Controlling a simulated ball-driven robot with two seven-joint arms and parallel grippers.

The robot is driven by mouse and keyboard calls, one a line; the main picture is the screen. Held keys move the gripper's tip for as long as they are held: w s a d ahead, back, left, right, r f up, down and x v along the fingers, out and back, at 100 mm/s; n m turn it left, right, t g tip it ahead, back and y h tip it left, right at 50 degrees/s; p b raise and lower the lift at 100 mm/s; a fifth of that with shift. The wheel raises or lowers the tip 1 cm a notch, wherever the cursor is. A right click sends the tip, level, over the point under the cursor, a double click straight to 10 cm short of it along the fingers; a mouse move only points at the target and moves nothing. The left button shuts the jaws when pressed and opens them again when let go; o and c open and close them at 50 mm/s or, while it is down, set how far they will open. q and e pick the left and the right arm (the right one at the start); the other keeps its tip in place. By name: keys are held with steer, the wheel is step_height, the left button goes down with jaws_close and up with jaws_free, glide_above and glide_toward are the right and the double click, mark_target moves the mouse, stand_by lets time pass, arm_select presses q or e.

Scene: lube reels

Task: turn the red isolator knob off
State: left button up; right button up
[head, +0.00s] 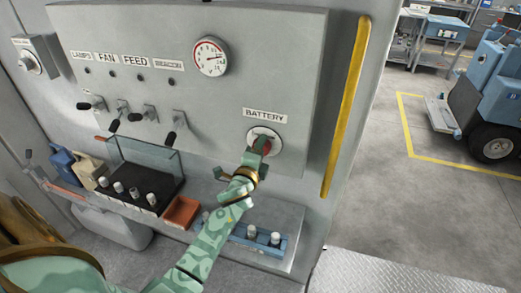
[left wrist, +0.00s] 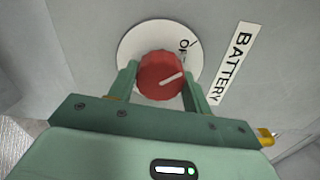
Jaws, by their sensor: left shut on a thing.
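The red isolator knob (left wrist: 162,76) sits on a round white plate (left wrist: 132,40) beside the BATTERY label (left wrist: 235,62). A white pointer line on the knob's face points to the right and slightly up in the left wrist view. Partly hidden lettering on the plate starts with "O". My left gripper (left wrist: 160,88) is shut on the knob, one finger on each side. In the head view the knob (head: 268,146) is mostly hidden behind my left gripper (head: 259,148). My right gripper is not in view.
A row of toggle levers (head: 122,106) and a gauge (head: 210,57) are on the same grey panel (head: 225,105). A yellow rail (head: 346,110) runs down its right. Below, a shelf holds an orange bin (head: 182,212) and a blue tray (head: 257,242).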

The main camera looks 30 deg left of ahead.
arm_select(q)
steer(key=shift+n, duration=0.7)
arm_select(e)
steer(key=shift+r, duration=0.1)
arm_select(q)
steer(key=o, duration=1)
